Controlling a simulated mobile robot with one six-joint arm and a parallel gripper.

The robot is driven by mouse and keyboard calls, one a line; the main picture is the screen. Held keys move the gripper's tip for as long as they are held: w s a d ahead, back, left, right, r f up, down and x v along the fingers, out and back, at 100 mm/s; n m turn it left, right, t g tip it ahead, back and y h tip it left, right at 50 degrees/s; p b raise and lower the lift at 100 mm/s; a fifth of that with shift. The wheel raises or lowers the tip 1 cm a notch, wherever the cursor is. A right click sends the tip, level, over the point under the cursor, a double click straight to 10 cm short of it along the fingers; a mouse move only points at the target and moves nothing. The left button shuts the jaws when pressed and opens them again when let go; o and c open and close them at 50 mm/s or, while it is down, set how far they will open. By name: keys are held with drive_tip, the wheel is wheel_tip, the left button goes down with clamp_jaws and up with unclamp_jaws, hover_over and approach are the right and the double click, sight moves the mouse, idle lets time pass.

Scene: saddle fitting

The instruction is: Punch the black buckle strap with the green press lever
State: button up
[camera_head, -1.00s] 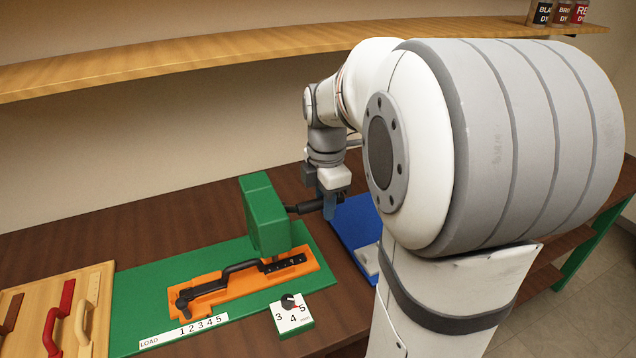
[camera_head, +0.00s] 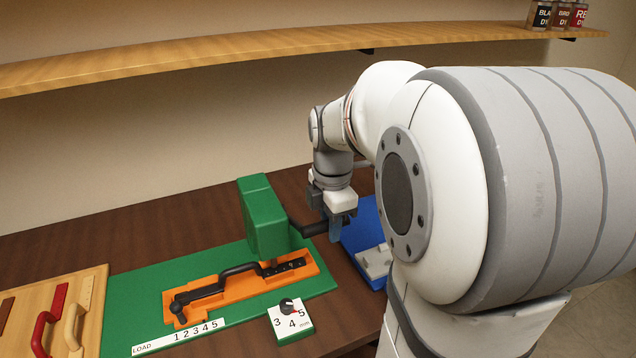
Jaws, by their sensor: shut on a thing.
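The black buckle strap (camera_head: 205,291) lies in the orange holder (camera_head: 235,290) on the green base, its holed right end (camera_head: 291,265) beside the green press head (camera_head: 263,220). The press stands upright over the holder. Its dark lever (camera_head: 309,229) sticks out to the right. My gripper (camera_head: 335,232) points down at the lever's outer end and is shut on it. The contact between punch and strap is hidden behind the press head.
A dial block (camera_head: 291,320) marked 3, 4, 5 and a LOAD number strip (camera_head: 179,337) sit in front. A wooden board (camera_head: 85,310) with red and cream straps lies left. A blue tray (camera_head: 365,235) with a grey block (camera_head: 375,262) is right. A shelf (camera_head: 250,58) runs above.

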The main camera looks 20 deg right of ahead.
wheel_tip(320, 180, down, 10)
drive_tip(key=s+b, duration=0.2)
drive_tip(key=b, duration=0.4)
drive_tip(key=shift+r, duration=0.25)
idle(0.9)
drive_tip(key=shift+r, duration=0.15)
idle(0.4)
drive_tip(key=shift+w+r+p, duration=0.1)
drive_tip(key=shift+r+p, duration=1.05)
drive_tip(key=shift+r, duration=0.45)
